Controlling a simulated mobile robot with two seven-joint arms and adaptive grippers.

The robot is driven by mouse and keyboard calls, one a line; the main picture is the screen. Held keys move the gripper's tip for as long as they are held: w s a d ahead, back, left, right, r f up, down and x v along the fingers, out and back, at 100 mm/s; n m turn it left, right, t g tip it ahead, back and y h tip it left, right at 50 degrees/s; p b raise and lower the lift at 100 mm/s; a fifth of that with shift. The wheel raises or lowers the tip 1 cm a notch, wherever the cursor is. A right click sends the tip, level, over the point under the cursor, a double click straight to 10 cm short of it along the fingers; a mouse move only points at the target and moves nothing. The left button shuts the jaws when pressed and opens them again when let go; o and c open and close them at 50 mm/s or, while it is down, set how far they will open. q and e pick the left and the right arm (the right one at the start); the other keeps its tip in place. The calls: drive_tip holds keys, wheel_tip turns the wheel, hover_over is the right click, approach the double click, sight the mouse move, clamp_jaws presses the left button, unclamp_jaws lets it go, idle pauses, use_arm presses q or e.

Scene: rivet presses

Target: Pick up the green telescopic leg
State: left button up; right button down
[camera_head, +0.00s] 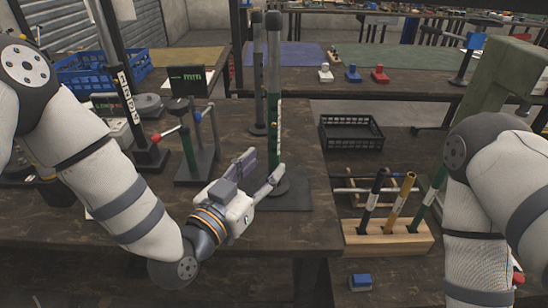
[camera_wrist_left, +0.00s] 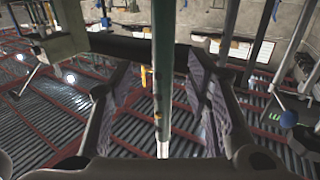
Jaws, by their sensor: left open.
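The green telescopic leg (camera_head: 274,125) stands upright on a dark flat base on the wooden table, with a grey upper section and a green lower section. My left gripper (camera_head: 262,169) is open at its lower part. In the left wrist view the leg (camera_wrist_left: 162,70) runs between the two spread, ribbed finger pads (camera_wrist_left: 165,95), with gaps visible on both sides. The fingers are not closed on it. My right arm enters at the right, but its gripper is out of view.
A wooden block (camera_head: 388,240) holds several upright rods, black, yellow and green, right of the leg. A black crate (camera_head: 350,131) lies behind it. A hand press (camera_head: 195,150) stands left of my left gripper. A blue crate (camera_head: 98,69) is at the back left.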

sight(270, 154)
use_arm(q)
drive_tip(key=x, duration=0.5)
drive_tip(key=shift+w, duration=0.4)
clamp_jaws()
drive_tip(key=shift+r, duration=0.15)
wheel_tip(270, 154, up, 9)
drive_tip(key=shift+f, duration=0.15)
wheel_tip(270, 154, down, 8)
drive_tip(key=shift+f, duration=0.2)
